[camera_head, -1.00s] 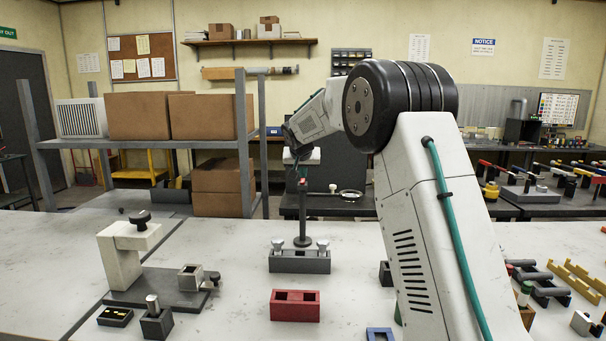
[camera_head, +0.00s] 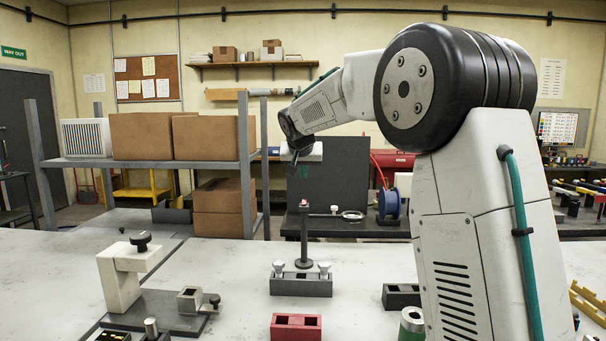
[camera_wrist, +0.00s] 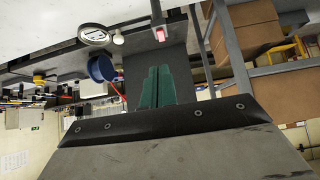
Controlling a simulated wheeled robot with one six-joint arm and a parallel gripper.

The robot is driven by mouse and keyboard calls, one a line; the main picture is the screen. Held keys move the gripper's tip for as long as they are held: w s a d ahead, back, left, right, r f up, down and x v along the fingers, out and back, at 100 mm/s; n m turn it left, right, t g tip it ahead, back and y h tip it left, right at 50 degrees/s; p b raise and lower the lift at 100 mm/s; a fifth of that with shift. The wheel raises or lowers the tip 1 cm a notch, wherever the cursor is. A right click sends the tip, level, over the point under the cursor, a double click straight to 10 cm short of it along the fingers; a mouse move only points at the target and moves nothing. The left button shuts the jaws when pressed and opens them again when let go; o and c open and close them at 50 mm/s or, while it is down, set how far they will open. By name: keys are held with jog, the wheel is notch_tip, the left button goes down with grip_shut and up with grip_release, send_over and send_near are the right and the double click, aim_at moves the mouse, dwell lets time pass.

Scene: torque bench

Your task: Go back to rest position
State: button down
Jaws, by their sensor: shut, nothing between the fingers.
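My gripper (camera_head: 302,168) is raised above the workbench in the head view, with its dark fingers hanging below the white wrist. Its green fingers (camera_wrist: 157,88) lie side by side in the wrist view, shut and empty. The gripper is apart from the post. My arm covers the right-middle of the head view.
A shelf rack (camera_head: 148,162) with cardboard boxes stands behind at left. A blue spool (camera_head: 388,203) sits on the back table. Open air surrounds the gripper.

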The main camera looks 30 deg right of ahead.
dwell(0.4)
jog(key=s+a+f+n+g+y, duration=0.1)
jog(key=s+a+f, duration=0.3)
jog(key=s, duration=1.2)
jog(key=s+a+f+n+g+y, duration=0.2)
jog(key=s+a+f, duration=0.3)
jog(key=s, duration=1.2)
jog(key=s+a+f+n+g+y, duration=0.1)
jog(key=s+a+f, duration=0.4)
jog(key=s, duration=1.2)
jog(key=shift+a+n+g+y, duration=0.3)
jog(key=shift+a+n+g, duration=0.55)
jog(key=shift+n, duration=0.35)
